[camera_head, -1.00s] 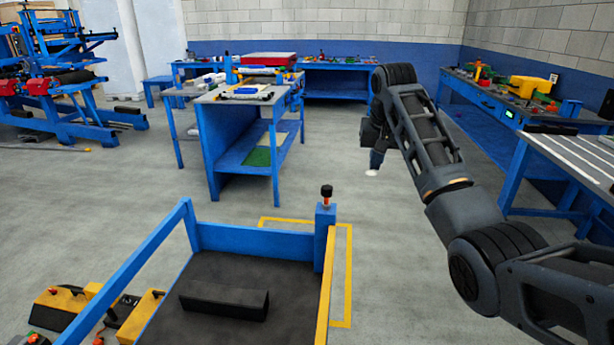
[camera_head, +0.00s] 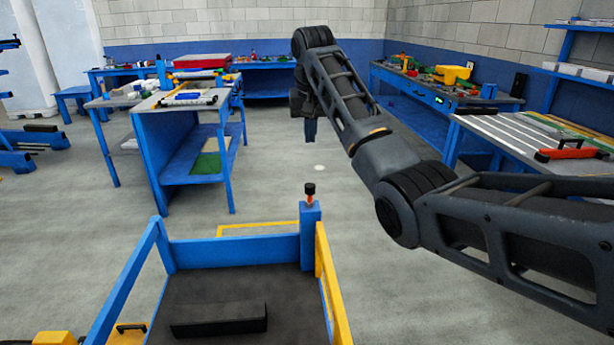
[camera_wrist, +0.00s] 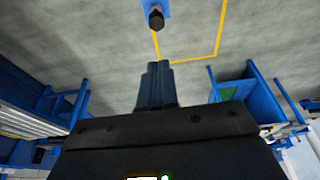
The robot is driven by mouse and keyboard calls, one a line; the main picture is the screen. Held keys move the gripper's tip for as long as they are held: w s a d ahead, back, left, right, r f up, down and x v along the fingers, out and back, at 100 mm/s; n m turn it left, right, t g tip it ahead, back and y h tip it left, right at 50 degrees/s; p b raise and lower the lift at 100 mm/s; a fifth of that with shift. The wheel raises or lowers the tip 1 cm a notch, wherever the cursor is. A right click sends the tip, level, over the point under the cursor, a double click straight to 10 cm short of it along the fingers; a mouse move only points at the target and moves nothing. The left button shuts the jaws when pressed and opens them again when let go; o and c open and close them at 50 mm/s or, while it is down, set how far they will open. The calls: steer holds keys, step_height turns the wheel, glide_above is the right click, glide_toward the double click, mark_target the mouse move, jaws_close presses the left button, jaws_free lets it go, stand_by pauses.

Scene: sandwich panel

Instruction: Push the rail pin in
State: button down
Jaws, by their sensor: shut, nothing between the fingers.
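The rail pin (camera_head: 310,194) has a black knob with a red-orange part under it. It stands upright on top of the blue post (camera_head: 310,240) at the cart's back right corner. The knob also shows in the wrist view (camera_wrist: 156,18), at the top, beyond the fingertips. My gripper (camera_head: 310,133) hangs pointing down in the air, above and behind the pin in the head view, apart from it. In the wrist view my gripper's blue fingers (camera_wrist: 157,70) are together and hold nothing. How deep the pin sits in the post is hidden.
The blue cart (camera_head: 240,250) carries a dark block (camera_head: 218,318) on its bed, with a yellow rail (camera_head: 332,285) on its right. A blue workbench (camera_head: 180,150) stands behind left. Another bench (camera_head: 540,150) stands at right. Grey floor between them is clear.

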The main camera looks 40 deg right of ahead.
mark_target(310, 186)
steer(key=x, duration=0.4)
steer(key=p+x, duration=0.1)
steer(key=x, duration=0.3)
steer(key=s+x, duration=0.1)
steer(key=x, duration=0.3)
steer(key=shift+w+a+f+p, duration=0.1)
steer(key=shift+f+p, duration=0.3)
steer(key=shift+f, duration=0.65)
steer(key=shift+f+b, duration=0.55)
steer(key=shift+f, duration=1.1)
step_height(310, 186, up, 6)
steer(key=p, duration=0.4)
steer(key=shift+w+f+p, duration=0.1)
steer(key=shift+f+p, duration=0.15)
steer(key=shift+p, duration=0.05)
steer(key=b+v, duration=0.2)
steer(key=v, duration=0.7)
steer(key=shift+a+r, duration=0.1)
